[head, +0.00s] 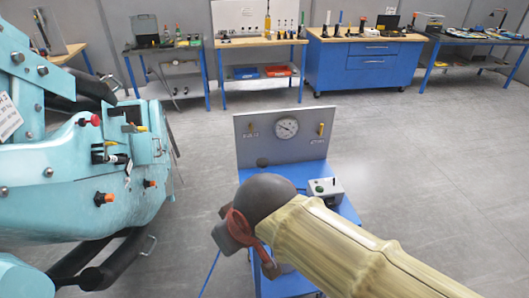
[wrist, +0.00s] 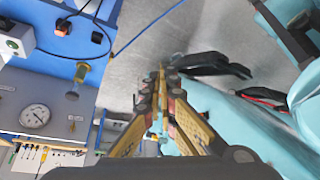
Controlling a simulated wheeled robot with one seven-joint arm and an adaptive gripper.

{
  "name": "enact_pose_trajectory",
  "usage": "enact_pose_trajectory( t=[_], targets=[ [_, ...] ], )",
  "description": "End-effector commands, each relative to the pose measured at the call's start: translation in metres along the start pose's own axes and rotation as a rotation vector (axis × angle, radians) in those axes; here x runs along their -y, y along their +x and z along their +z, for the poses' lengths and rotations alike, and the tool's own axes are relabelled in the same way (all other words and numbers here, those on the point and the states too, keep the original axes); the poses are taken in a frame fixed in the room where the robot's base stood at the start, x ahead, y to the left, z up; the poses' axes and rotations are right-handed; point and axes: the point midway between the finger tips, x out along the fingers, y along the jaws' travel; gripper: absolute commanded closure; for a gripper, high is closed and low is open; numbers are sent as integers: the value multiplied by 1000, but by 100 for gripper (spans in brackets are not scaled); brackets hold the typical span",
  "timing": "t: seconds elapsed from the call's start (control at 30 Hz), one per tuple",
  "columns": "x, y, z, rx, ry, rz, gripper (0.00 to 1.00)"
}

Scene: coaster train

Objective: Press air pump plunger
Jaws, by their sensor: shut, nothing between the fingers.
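The air pump appears to be the brass cylinder (wrist: 84,70) on the blue stand in the wrist view. Its plunger seems to be the thin rod ending in a dark round knob (wrist: 72,96). In the head view a dark round knob (head: 262,162) shows before the grey panel; the pump body below is hidden by my arm. My gripper (wrist: 162,72) is shut and empty in the wrist view. It points past the stand's edge, over the floor, to the right of the knob and apart from it. In the head view my arm hides the fingertips.
The blue stand (head: 349,211) carries a grey panel with a gauge (head: 286,127) and a control box (head: 325,189). A turquoise coaster train (head: 60,185) stands close at left, near my fingers in the wrist view. Floor at right is clear.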

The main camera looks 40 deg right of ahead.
Motion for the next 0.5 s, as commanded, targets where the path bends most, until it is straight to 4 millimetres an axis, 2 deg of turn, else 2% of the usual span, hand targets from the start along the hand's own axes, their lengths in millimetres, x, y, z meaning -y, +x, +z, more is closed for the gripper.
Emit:
enact_pose_trajectory(
  t=[0.17, 0.27, 0.37, 0.5],
  targets=[
    [-26, -7, -60, 34, 67, 35, 100],
    [-51, -6, -102, 56, 119, 60, 100],
    [-81, 2, -141, 77, 171, 84, 100],
    [-131, 20, -188, 105, 245, 115, 100]
  ],
)
